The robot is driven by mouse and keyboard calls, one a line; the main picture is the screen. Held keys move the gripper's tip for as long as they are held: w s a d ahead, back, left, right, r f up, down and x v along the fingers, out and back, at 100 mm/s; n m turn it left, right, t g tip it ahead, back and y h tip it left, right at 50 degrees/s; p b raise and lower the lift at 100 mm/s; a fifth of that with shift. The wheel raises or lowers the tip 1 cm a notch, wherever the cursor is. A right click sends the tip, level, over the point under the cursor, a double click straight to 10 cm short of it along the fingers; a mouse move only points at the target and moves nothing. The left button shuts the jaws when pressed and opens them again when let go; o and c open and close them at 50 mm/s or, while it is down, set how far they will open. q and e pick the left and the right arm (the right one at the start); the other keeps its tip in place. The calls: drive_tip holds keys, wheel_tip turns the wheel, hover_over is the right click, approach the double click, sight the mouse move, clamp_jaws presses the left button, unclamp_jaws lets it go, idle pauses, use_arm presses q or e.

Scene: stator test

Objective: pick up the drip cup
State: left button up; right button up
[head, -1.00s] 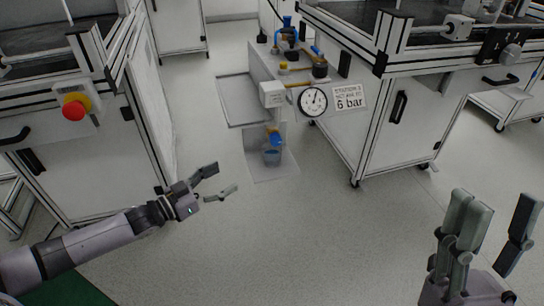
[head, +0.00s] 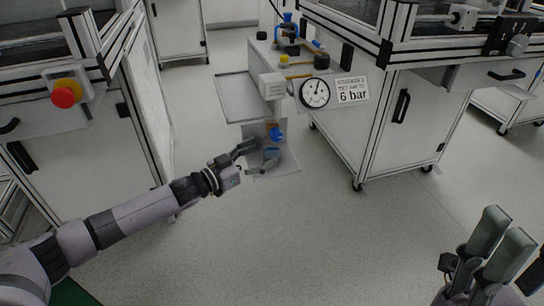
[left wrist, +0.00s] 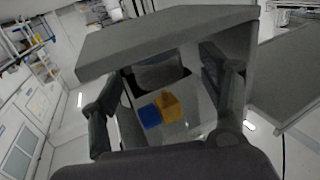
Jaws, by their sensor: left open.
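The drip cup (head: 271,154) is a small bluish cup. It stands on a pale floor plate (head: 284,166) under a blue and orange valve fitting (head: 276,134). My left gripper (head: 266,153) is open, its fingers reaching toward the cup and overlapping it in the head view. I cannot tell whether they touch it. In the left wrist view, the open fingers (left wrist: 165,105) frame blue and orange parts (left wrist: 160,109); the cup is not clearly made out there. My right gripper (head: 510,262) is at the lower right, partly cut off, fingers apart, far from the cup.
Above the cup are a white box (head: 272,86), a pressure gauge (head: 315,93) and a "6 bar" sign (head: 353,90). A bench cabinet (head: 385,130) stands at right, another with a red button (head: 66,96) at left. The floor (head: 300,240) in front is clear.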

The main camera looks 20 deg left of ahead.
sight(264, 153)
use_arm(q)
drive_tip(key=b+x, duration=0.2)
drive_tip(key=x, duration=0.2)
drive_tip(key=shift+w+d+r, duration=0.1)
drive_tip(key=shift+d+r, duration=0.05)
drive_tip(key=shift+d, duration=0.2)
drive_tip(key=shift+c, duration=0.6)
drive_tip(key=c, duration=1)
